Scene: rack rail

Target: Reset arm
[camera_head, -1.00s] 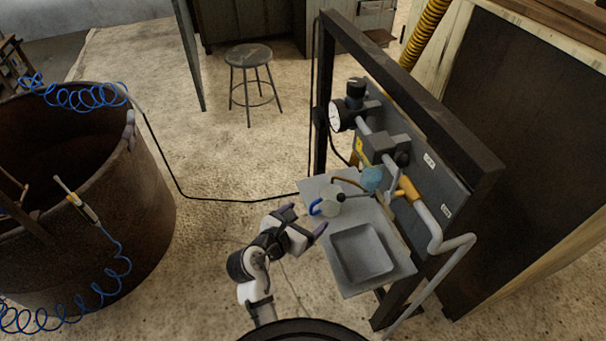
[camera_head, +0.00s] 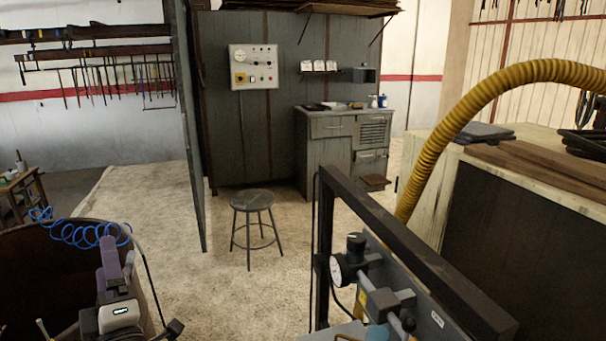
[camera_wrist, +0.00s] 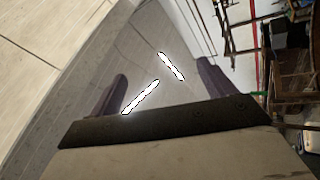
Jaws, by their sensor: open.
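My gripper (camera_head: 115,262) is at the lower left of the head view, its purple fingers pointing up, in front of the rusty round tub. In the wrist view, the two fingers of my gripper (camera_wrist: 162,72) stand apart with nothing between them. Behind them is a ceiling with two bright strip lights (camera_wrist: 141,97) (camera_wrist: 171,66). The lower part of my arm is cut off by the bottom edge of the head view.
The dark rack frame (camera_head: 420,262) with a gauge (camera_head: 337,271) and fittings stands at the lower right, well apart from my gripper. A round stool (camera_head: 253,202) stands on open floor at the centre. A blue coiled hose (camera_head: 85,234) hangs at the tub (camera_head: 40,265), close to my gripper.

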